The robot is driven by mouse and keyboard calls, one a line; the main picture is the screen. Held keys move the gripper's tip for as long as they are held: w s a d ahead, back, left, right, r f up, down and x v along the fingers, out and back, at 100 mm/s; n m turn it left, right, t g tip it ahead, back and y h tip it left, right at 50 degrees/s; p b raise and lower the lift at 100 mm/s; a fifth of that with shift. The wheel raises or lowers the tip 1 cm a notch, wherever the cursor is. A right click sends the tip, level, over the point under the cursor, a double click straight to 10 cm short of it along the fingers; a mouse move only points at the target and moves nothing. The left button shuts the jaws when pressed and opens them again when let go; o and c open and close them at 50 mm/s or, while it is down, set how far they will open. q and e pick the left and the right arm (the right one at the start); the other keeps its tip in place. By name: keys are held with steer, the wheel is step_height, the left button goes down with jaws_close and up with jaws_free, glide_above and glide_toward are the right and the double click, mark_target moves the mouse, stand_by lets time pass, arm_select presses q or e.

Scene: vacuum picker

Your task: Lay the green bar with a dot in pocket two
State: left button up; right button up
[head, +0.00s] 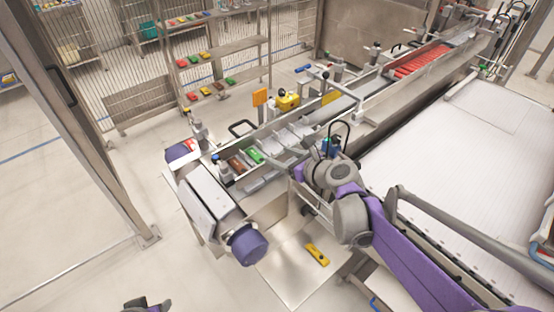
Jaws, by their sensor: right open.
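A green bar (254,155) lies in one of the pockets of the flighted conveyor (290,135), beside a brown bar (237,166). It is too small to tell whether the green bar carries a dot, and I cannot read any pocket number. My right gripper (298,173) is at the near side of the conveyor, to the right of the green bar and apart from it. It is open and looks empty; my wrist partly hides its fingers. A dark part at the bottom edge looks like my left gripper (147,305), mostly cut off.
Racks with coloured bars (205,88) stand behind. Red bars (420,62) fill the far channel. A broad white belt (450,150) is at right. Floor at left is clear.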

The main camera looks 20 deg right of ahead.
steer(key=s+a+f+n+g, duration=0.4)
steer(key=s+a+n, duration=0.2)
steer(key=s+n, duration=0.7)
steer(key=s+d+f+n+g+h, duration=0.1)
steer(key=s+f+n+h, duration=0.1)
steer(key=s+n, duration=0.3)
steer(key=s+d+f+n+g+h, duration=0.1)
steer(key=s+f+n, duration=0.3)
steer(key=n, duration=1)
steer(key=s+g+h, duration=0.1)
steer(key=s, duration=0.1)
steer(key=shift+s+d+h, duration=0.3)
steer(key=shift+d, duration=0.05)
